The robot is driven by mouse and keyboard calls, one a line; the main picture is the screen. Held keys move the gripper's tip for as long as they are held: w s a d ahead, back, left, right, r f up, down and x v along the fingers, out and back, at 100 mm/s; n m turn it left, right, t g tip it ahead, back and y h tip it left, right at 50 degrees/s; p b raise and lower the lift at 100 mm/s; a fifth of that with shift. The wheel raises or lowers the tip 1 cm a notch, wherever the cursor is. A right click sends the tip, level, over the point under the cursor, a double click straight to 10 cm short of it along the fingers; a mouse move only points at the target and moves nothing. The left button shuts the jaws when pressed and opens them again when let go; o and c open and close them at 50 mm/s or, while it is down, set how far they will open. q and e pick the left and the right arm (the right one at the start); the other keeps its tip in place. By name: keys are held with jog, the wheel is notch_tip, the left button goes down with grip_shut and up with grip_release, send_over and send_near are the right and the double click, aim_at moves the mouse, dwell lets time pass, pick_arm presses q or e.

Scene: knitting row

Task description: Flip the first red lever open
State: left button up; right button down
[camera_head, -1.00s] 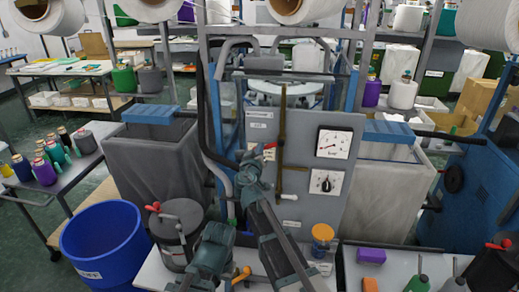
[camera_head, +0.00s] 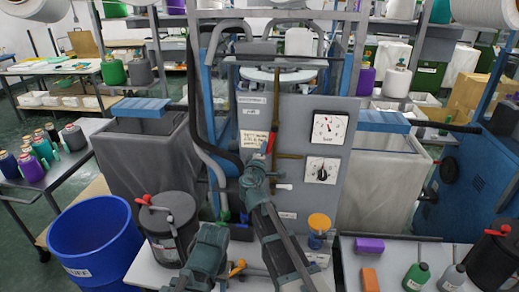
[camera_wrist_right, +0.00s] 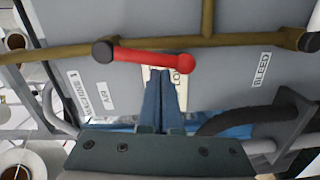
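The red lever (camera_head: 271,143) is on the front of the grey machine panel (camera_head: 254,105). In the right wrist view the red lever (camera_wrist_right: 150,57) lies nearly level across the picture, below a brass pipe (camera_wrist_right: 230,43), with a dark knob at its left end. My right gripper (camera_head: 254,172) is just below the lever in the head view. In the wrist view its fingertips (camera_wrist_right: 169,68) are close together at the lever's edge, with nothing visible between them. I cannot tell whether they touch it. A label behind is partly hidden by the fingers.
A pressure gauge (camera_head: 330,128) and a dial (camera_head: 322,170) are right of the lever. A black pot (camera_head: 167,225) and a blue bin (camera_head: 95,245) stand left. An orange-capped jar (camera_head: 318,225) stands right.

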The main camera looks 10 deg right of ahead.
jog(key=shift+s+d+f+n+b, duration=0.15)
jog(key=shift+d+f+n+b, duration=0.2)
jog(key=shift+d, duration=0.35)
dwell(0.4)
